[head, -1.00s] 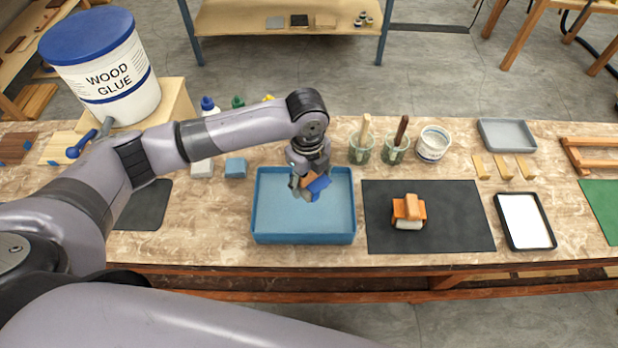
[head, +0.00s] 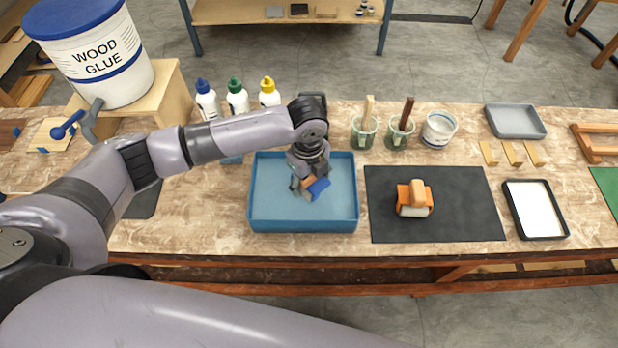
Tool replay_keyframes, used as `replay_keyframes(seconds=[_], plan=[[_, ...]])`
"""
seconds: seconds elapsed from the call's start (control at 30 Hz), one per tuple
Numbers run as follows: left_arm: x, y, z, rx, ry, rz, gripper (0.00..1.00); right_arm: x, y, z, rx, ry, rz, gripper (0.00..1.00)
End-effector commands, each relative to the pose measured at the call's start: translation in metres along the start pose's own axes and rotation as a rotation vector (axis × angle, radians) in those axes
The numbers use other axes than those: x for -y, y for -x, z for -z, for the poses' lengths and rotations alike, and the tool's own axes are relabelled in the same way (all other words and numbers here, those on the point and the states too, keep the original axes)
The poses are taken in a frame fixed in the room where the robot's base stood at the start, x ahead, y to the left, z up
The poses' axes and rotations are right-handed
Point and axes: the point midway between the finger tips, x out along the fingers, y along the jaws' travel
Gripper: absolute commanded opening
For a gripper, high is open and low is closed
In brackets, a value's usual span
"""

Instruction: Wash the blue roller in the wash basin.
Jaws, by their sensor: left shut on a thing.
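The blue wash basin (head: 261,222) stands on the bench, a rectangular tray with a light blue inside. My left gripper (head: 307,188) is over the basin, pointing down, shut on the blue roller (head: 319,187). A blue part and a tan wooden part of the roller show between and beside the fingers. The roller is low within the basin's outline; I cannot tell whether it touches the water or the bottom. My right gripper is not in view.
A dark mat (head: 455,222) with an orange roller (head: 414,200) lies right of the basin. Two jars with brushes (head: 363,131) and a white tub (head: 438,129) stand behind. Bottles (head: 237,97) and the wood glue bucket (head: 97,52) are at the left. A white tray (head: 535,210) lies at the right.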

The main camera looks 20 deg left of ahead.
Motion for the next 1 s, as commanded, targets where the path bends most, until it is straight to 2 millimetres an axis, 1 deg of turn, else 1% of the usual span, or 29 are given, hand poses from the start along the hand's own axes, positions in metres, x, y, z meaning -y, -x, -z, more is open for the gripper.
replay_keyframes(seconds=[0.33, 0.7, 1.0], plan=[[0.003, 0.001, 0.003, -0.001, -0.001, 0.001, 0.17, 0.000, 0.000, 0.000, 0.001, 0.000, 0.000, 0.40], [0.023, 0.000, 0.020, 0.000, 0.000, 0.001, 0.17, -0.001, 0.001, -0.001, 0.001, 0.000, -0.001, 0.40], [0.022, 0.001, 0.019, 0.000, 0.001, 0.001, 0.17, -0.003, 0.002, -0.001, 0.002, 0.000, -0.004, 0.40]])
